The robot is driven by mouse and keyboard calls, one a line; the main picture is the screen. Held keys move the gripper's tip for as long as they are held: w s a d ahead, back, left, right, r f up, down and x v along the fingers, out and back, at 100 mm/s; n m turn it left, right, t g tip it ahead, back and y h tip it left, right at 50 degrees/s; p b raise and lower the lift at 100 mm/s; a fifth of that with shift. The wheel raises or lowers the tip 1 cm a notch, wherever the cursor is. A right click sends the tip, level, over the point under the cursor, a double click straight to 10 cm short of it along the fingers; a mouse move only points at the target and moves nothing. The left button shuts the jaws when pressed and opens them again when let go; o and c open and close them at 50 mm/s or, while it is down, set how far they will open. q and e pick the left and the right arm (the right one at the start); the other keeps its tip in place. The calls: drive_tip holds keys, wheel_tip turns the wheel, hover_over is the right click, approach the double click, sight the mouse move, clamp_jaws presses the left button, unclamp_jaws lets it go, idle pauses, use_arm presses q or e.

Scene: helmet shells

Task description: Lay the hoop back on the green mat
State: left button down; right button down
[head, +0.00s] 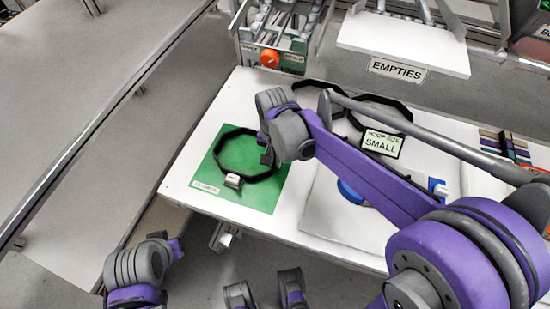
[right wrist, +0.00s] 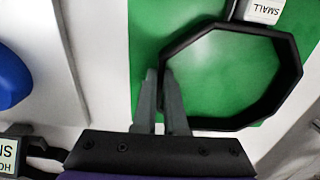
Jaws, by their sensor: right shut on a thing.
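The hoop (head: 218,148) is a black octagonal ring with a small white tag (head: 232,181) on its rim. It shows over the green mat (head: 272,197) in the head view, roughly level; I cannot tell whether it touches the mat. My right gripper (head: 268,159) is shut on the hoop's rim at the side toward the white board. In the right wrist view the hoop (right wrist: 297,75) runs to the fingers (right wrist: 162,100), with green mat (right wrist: 150,30) seen through it. The tag (right wrist: 262,10) reads "SMALL". I do not see the left gripper's fingers.
A sign (head: 381,143) reading "SMALL" stands on the white table beyond my right arm, with other black frames (head: 385,108) behind it. A blue round thing (head: 349,192) is partly hidden by that arm. A fixture with an orange knob (head: 270,58) stands behind the mat.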

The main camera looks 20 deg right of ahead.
drive_tip(key=c, duration=0.9)
unclamp_jaws()
wheel_tip(320, 180, up, 11)
drive_tip(key=p, duration=0.1)
drive_tip(key=shift+p, duration=0.3)
drive_tip(key=s+d+f+n+t+p, duration=0.1)
drive_tip(key=s+d+n+t+p, duration=0.1)
drive_tip(key=s, duration=0.5)
drive_tip(key=s+d+n+t+p, duration=0.3)
drive_tip(key=s+d+n+p, duration=0.1)
drive_tip(key=s, duration=0.3)
drive_tip(key=shift+d+f+n+p, duration=0.3)
drive_tip(key=shift+f+n, duration=0.1)
